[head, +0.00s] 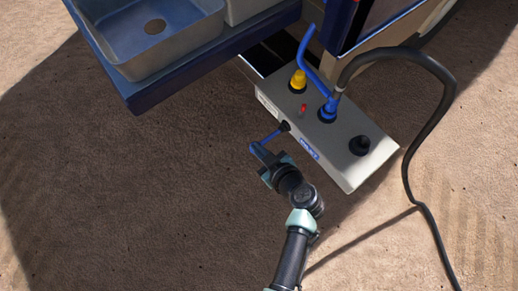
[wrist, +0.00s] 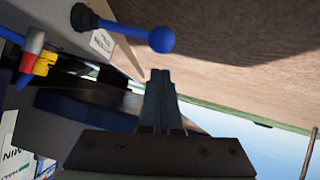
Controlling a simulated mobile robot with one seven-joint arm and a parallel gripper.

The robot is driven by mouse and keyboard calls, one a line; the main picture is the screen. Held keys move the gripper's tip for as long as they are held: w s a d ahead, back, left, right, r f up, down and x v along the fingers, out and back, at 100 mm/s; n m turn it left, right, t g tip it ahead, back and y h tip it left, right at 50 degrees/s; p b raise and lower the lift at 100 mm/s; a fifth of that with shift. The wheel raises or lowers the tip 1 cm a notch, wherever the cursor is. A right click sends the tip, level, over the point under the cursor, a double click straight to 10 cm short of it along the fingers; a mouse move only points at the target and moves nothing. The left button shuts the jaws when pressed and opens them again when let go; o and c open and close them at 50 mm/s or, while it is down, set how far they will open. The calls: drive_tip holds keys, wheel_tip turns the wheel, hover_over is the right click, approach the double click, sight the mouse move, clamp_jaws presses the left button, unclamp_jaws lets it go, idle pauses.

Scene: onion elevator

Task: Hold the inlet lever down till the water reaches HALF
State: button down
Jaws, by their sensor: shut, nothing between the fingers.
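The inlet lever (head: 270,136) is a short blue rod sticking out from the front side of a grey control box (head: 330,155), beside a blue label. In the wrist view its blue ball end (wrist: 161,39) and black collar show close up. My gripper (head: 257,148) is shut and empty, right at the lever's outer end. In the wrist view the shut fingertips (wrist: 161,75) are just short of the ball, with a small gap in the picture. I cannot tell whether they touch it. No water level or HALF mark is readable.
The box carries a yellow fitting (head: 298,80), a small red part (head: 303,108), a blue bent pipe (head: 316,65) and a black knob (head: 360,145). A black hose (head: 440,85) loops down at right. A metal basin (head: 155,30) is at upper left. The ground left is clear.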

drive_tip(key=shift+w+f, duration=0.15)
drive_tip(key=shift+f, duration=0.35)
drive_tip(key=shift+w+f, duration=0.15)
drive_tip(key=shift+f, duration=0.35)
drive_tip(key=shift+f+b, duration=0.15)
drive_tip(key=shift+b, duration=0.2)
wheel_tip(320, 180, down, 8)
drive_tip(key=n+t+h+b, duration=0.3)
drive_tip(key=b, duration=1.5)
drive_tip(key=shift+s+r+n, duration=0.15)
drive_tip(key=shift+r+n, duration=0.05)
drive_tip(key=shift+n, duration=0.1)
drive_tip(key=shift+d, duration=0.2)
idle(1.1)
idle(1.6)
